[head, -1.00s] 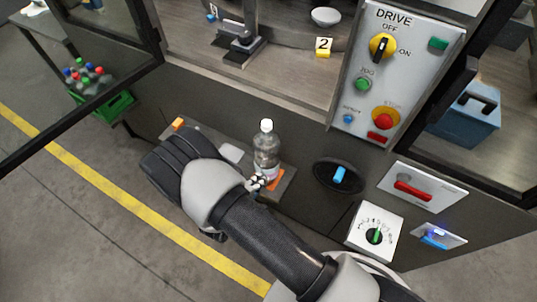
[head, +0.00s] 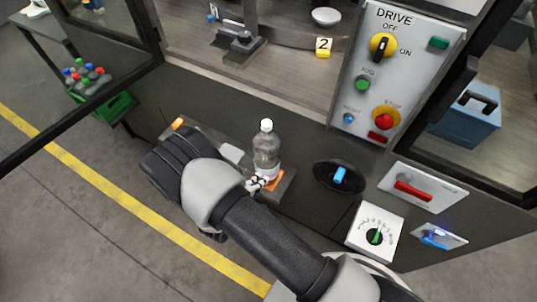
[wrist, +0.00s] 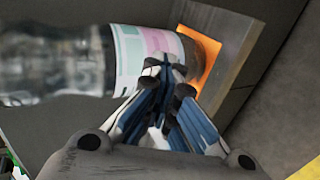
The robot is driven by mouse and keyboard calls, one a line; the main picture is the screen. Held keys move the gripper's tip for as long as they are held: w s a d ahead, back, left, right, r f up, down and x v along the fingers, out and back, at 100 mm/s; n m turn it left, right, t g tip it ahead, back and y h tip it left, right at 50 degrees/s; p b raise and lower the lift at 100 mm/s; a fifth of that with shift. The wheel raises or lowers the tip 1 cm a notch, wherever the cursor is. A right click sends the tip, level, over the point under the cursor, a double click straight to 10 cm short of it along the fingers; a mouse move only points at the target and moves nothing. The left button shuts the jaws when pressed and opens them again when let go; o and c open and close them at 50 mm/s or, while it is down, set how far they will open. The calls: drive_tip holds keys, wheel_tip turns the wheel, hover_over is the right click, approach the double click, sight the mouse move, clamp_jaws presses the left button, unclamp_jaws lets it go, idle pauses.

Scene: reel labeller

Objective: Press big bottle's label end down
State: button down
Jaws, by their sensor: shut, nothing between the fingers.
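The big bottle (head: 266,150) is clear with a white cap and stands upright on an orange patch (head: 275,181) on the small shelf. In the wrist view the bottle (wrist: 50,65) lies across the upper left, and its pink and pale green label (wrist: 148,48) wraps the part near its base. My gripper (wrist: 166,72) is shut and empty, with its fingertips at the label's lower edge. They look touching or very close; I cannot tell which. In the head view my gripper (head: 262,183) is at the bottle's lower front, partly hidden by my arm.
The shelf (head: 285,190) juts from the dark machine front and has an orange block (head: 178,124) at its left end. A black dish with a blue handle (head: 339,176) sits right of the bottle. The drive panel (head: 395,75) is above right. A green crate (head: 108,105) of bottles stands left.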

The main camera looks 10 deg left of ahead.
drive_tip(key=shift+s+d, duration=0.15)
drive_tip(key=shift+d, duration=0.45)
idle(0.8)
drive_tip(key=shift+s, duration=0.1)
drive_tip(key=s, duration=0.1)
drive_tip(key=s+a, duration=0.1)
drive_tip(key=s, duration=0.1)
drive_tip(key=s+a, duration=0.1)
drive_tip(key=s, duration=0.1)
drive_tip(key=shift+s+a+b, duration=0.2)
drive_tip(key=shift+b, duration=0.1)
idle(0.5)
idle(0.4)
